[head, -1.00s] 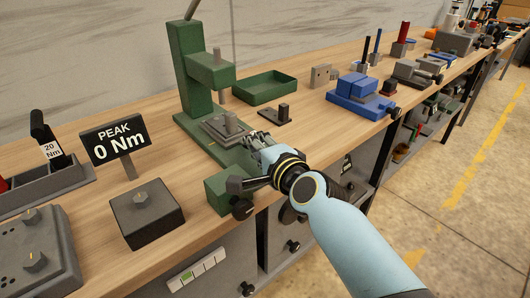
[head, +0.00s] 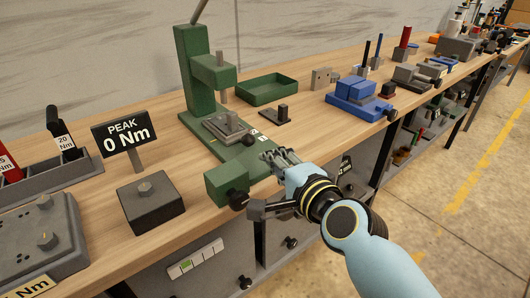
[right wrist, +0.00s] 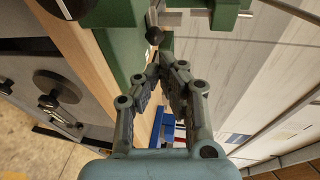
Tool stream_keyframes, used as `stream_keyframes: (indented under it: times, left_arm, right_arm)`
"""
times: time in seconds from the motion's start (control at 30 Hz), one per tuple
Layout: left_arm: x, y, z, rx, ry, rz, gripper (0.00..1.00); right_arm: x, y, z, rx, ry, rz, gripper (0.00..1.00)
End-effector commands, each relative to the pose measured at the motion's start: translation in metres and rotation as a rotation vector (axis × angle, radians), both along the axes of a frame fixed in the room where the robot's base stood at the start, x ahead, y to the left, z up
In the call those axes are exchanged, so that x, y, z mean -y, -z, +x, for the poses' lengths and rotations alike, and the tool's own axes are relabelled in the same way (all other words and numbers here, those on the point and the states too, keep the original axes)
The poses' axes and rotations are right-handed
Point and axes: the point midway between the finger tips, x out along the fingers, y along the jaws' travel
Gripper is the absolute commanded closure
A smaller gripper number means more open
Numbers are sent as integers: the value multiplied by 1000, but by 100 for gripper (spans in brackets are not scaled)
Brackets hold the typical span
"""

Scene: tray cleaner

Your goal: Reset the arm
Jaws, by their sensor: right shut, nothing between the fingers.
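My right gripper (head: 270,157) is shut and empty at the front edge of the bench. Its fingers lie close to the green press (head: 197,90), beside the front of its base. In the right wrist view the fingertips (right wrist: 163,62) come together with nothing between them. My left gripper is in no view. The press plate (head: 228,127) carries a small grey part under the ram. I cannot tell whether the fingers touch the base.
The "PEAK 0 Nm" sign (head: 124,135) and a grey block with a bolt (head: 150,201) stand left of the gripper. A green tray (head: 266,90) and a blue vise (head: 360,98) sit farther back. The floor aisle (head: 480,190) at right is clear.

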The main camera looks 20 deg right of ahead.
Motion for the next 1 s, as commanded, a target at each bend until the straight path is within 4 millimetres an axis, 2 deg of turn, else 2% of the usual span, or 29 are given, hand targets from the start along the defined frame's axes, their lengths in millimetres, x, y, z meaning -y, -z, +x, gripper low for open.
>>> stream_keyframes:
  times: [0.1,0.2,0.4,0.47,0.5,0.57,0.67,0.7,0.77,0.8,0.87,0.9,0.97,1.0]
  left_arm:
    - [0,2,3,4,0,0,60]
    - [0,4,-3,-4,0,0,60]
    - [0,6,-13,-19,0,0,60]
    - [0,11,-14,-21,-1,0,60]
    - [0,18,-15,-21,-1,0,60]
    - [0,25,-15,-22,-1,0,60]
    - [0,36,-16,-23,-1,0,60]
    - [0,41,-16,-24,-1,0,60]
    - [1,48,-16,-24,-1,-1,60]
    - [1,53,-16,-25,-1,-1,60]
    - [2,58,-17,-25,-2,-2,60]
    - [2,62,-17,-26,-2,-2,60]
    - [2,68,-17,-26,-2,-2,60]
    - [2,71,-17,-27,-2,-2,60]
  right_arm:
    - [3,-2,-20,-2,0,1,100]
    - [4,-5,-30,-1,0,1,100]
    - [5,-6,-36,0,0,0,100]
    - [6,0,-36,0,-2,-4,100]
    - [9,10,-36,-5,-6,-14,100]
    - [9,37,-40,-42,-16,-30,100]
    - [13,103,-52,-142,-41,-95,100]
    - [16,135,-61,-191,-56,-138,100]
    - [21,184,-77,-268,-85,-212,100]
    - [25,215,-90,-318,-107,-265,100]
    - [33,260,-112,-392,-146,-348,100]
    - [38,289,-129,-441,-176,-406,100]
    - [48,331,-156,-514,-227,-493,100]
    - [55,357,-176,-561,-266,-552,100]
